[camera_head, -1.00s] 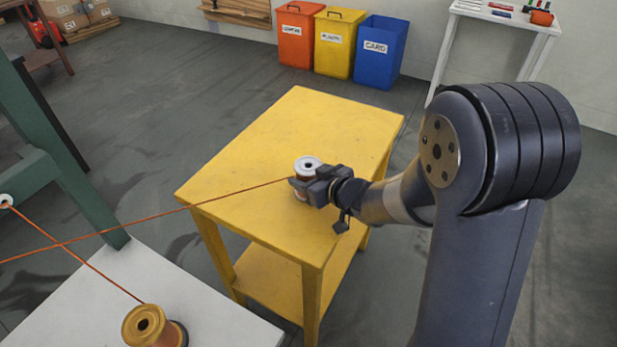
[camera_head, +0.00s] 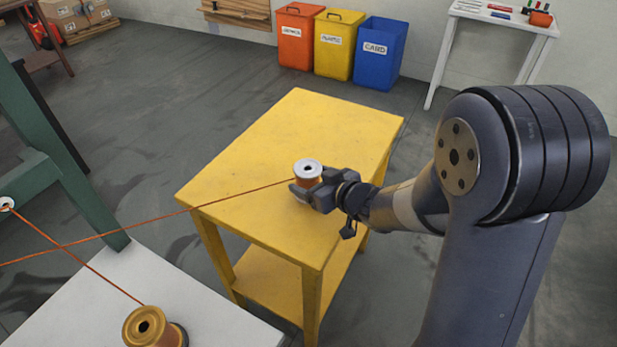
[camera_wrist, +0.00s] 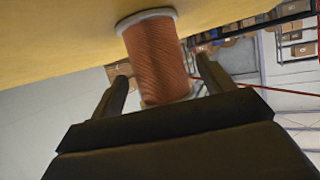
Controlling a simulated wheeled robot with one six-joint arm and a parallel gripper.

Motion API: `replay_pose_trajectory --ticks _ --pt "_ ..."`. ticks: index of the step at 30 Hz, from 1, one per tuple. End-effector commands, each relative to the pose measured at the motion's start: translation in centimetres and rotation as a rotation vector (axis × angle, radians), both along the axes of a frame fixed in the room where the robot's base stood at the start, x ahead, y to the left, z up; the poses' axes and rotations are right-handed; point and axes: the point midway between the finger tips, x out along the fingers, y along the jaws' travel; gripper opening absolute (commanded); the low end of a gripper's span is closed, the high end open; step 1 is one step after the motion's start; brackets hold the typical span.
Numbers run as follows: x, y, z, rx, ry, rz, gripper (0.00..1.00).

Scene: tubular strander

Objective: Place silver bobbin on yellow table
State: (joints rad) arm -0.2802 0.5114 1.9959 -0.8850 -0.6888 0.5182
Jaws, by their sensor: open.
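In the wrist view the bobbin (camera_wrist: 158,58) lies between and just beyond the two fingers, with gaps on both sides. My gripper (camera_head: 305,188) is open around the lower part of the bobbin, which it partly hides in the head view. An orange wire (camera_head: 200,208) runs from the bobbin leftward across the table edge.
Orange, yellow and blue bins (camera_head: 378,55) stand behind. Most of the yellow tabletop is clear.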

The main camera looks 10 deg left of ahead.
Motion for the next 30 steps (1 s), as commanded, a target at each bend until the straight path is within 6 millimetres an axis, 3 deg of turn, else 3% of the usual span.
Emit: replay_pose_trajectory --ticks 6,13,30 --pt "-3.0 -3.5 2.2 0.001 -0.001 -0.005 0.76" --pt "-5.3 -6.1 3.5 0.001 0.000 -0.004 0.76" --pt "-6.0 -6.7 3.7 0.001 0.001 0.000 0.76"
